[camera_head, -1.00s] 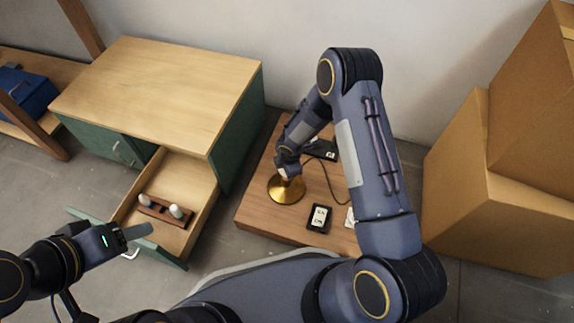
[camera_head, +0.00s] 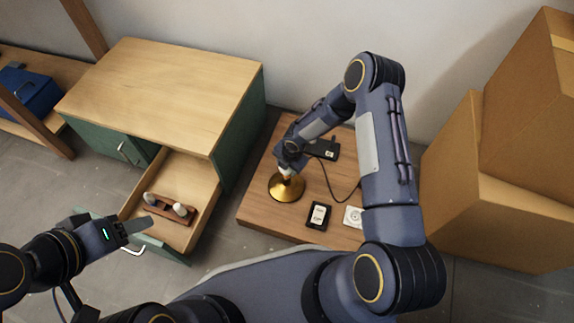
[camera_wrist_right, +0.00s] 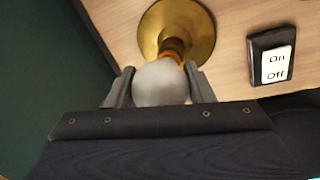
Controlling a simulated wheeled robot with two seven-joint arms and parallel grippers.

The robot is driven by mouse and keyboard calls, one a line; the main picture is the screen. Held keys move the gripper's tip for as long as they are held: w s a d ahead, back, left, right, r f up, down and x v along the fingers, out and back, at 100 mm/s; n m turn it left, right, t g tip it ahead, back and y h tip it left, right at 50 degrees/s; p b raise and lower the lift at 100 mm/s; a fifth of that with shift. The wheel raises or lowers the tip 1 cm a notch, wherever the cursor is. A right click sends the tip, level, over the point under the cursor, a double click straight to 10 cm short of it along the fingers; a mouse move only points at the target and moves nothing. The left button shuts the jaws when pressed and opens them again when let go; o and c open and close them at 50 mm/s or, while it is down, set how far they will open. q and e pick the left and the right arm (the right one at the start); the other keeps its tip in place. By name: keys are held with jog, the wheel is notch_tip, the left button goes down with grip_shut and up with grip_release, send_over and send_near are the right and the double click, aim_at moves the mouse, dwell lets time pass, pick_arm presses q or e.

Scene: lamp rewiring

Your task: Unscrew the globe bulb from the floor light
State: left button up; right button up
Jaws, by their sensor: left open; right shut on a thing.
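The floor light has a round brass base (camera_head: 286,187) on the low wooden platform. It also shows in the right wrist view (camera_wrist_right: 200,32). The pale globe bulb (camera_wrist_right: 160,84) sits above an orange-brown neck at the base's middle. My right gripper (camera_wrist_right: 160,86) is shut on the globe bulb, with one finger on each side; in the head view the hand (camera_head: 286,168) hides most of the bulb. Whether the bulb is still seated in its socket I cannot tell. My left gripper (camera_head: 142,226) is open and empty near the front of the open drawer.
On the platform (camera_head: 255,205) are an On/Off switch (camera_head: 318,215), a white socket plate (camera_head: 353,216) and a black box with a cable. Cardboard boxes (camera_head: 480,220) stand at right.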

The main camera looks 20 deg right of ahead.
jog(key=shift+r+p, duration=1.25)
jog(key=shift+r, duration=1.05)
